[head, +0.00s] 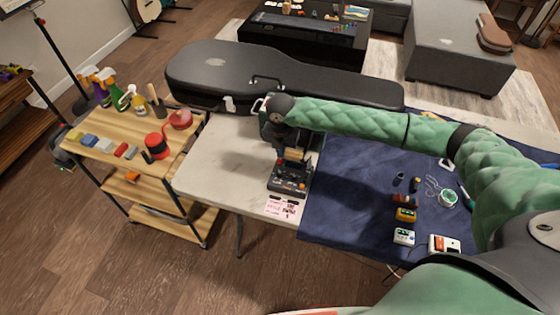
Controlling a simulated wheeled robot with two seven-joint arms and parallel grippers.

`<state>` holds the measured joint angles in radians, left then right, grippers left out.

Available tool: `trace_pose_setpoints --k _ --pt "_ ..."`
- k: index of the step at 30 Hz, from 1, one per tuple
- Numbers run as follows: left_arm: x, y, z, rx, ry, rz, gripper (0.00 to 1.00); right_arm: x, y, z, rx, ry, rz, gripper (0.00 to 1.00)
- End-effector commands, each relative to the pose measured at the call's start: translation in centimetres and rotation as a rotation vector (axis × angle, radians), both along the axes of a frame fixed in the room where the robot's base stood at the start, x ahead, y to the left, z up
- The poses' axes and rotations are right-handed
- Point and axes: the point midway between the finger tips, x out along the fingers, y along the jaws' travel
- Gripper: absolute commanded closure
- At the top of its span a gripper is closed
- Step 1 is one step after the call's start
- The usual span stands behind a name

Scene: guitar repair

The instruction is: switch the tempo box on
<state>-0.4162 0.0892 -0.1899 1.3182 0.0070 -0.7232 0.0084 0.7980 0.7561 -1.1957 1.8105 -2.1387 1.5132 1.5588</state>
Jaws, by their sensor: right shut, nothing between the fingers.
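A dark box with small knobs and an orange-red part (290,178), which looks like the tempo box, sits on the pale table top near the left edge of the blue mat. My right gripper (291,160) points down at the far side of this box, shut and empty. I cannot tell whether its fingertips touch the box. The gripper hides part of the box's back, and the switch and any lamp are too small to make out. My left gripper is out of view.
A pink printed card (283,208) lies in front of the box. The blue mat (350,200) holds several small boxes, including a yellow one (405,215) and a white-orange one (444,244). A black guitar case (220,75) lies behind. A wooden cart (110,155) stands left.

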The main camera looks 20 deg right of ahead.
Motion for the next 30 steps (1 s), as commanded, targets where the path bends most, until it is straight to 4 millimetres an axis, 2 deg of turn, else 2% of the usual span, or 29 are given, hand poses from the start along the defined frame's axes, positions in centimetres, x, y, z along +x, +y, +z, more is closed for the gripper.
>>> trace_pose_setpoints --k 30 --pt "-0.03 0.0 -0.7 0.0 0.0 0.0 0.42 0.0 0.0 -0.92 0.0 0.0 0.0 1.0"
